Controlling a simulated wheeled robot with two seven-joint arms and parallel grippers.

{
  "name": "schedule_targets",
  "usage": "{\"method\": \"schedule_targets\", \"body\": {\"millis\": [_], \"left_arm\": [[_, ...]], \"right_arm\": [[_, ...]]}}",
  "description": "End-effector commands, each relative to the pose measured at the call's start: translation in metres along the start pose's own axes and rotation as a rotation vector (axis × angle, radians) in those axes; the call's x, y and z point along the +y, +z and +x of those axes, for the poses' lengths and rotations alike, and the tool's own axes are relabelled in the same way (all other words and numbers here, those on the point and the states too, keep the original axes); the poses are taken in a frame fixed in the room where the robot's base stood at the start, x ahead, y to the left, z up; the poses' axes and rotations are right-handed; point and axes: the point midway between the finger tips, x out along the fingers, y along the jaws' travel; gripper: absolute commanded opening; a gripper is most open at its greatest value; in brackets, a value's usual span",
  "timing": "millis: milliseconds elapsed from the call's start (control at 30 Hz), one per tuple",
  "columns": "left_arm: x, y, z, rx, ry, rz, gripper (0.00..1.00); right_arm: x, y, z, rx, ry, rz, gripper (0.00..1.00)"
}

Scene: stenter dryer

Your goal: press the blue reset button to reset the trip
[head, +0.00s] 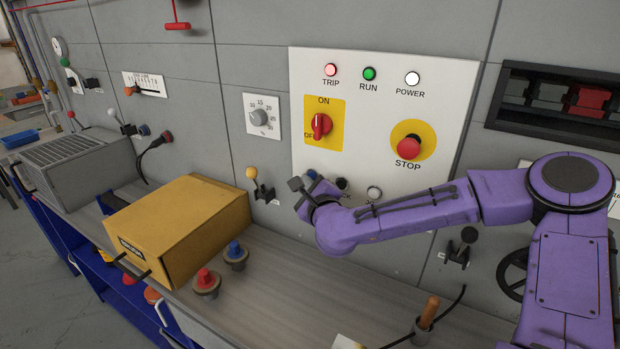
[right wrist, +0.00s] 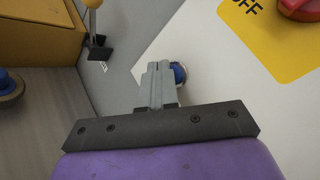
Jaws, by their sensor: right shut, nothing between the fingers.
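The blue reset button (head: 312,174) is low on the white control panel (head: 455,70), partly hidden by my right gripper. In the right wrist view, the blue button (right wrist: 180,73) shows just right of my closed fingertips, partly covered by them. My right gripper (head: 318,186) is shut and empty, with its fingers at the panel beside or over the button; it also shows in the right wrist view (right wrist: 159,70). I cannot tell whether they touch. The TRIP lamp (head: 330,70) looks pale red and lit. My left gripper is out of view.
The red STOP button (head: 409,147) and red ON/OFF switch (head: 321,126) are above my right arm. A yellow-knobbed lever (head: 258,183) is left of the gripper. A yellow box (head: 180,225) and red and blue knobbed pieces stand on the bench below.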

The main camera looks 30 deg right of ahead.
Motion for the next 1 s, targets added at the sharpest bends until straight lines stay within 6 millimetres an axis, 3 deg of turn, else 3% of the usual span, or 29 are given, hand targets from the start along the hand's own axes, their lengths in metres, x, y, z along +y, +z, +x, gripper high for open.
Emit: {"method": "schedule_targets", "body": {"millis": [433,1000], "left_arm": [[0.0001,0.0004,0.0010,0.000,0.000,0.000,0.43],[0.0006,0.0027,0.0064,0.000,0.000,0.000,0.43]], "right_arm": [[-0.0045,-0.0045,0.0068,0.002,-0.001,0.001,0.00],[0.0031,0.0021,-0.0019,-0.001,0.000,0.000,0.00]]}}
